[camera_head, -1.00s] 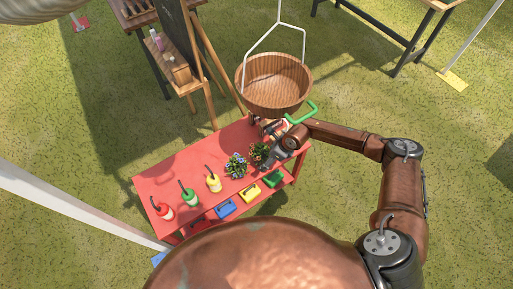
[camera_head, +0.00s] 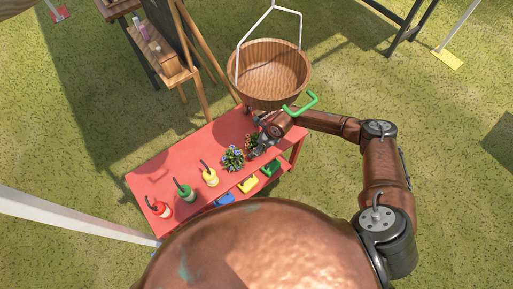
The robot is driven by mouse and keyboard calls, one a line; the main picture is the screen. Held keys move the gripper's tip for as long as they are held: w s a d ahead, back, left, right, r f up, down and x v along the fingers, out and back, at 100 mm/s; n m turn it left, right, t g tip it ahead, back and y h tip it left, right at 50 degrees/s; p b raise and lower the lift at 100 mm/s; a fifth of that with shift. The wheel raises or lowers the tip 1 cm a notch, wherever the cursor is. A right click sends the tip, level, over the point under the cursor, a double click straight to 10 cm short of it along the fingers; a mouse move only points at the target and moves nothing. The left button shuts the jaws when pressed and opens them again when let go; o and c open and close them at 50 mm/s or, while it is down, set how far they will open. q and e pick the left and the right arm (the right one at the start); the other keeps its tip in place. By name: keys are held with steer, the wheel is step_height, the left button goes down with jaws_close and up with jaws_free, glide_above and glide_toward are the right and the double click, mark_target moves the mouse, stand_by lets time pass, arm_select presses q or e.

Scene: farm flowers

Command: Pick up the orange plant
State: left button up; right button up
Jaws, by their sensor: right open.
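A plant with small reddish-orange flowers (camera_head: 252,141) stands on the red table (camera_head: 165,174), near its right end. A plant with blue flowers (camera_head: 232,157) stands just left of it. My right gripper (camera_head: 263,138) is open at the right side of the orange plant, low over the table. It partly covers that plant, and I cannot tell whether its fingers touch it. My left gripper does not show.
A wooden hanging basket (camera_head: 270,75) is just behind the gripper. A green handle (camera_head: 300,104) shows by my right wrist. A wooden easel (camera_head: 188,65) stands behind.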

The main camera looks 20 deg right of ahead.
steer(key=c, duration=1.5)
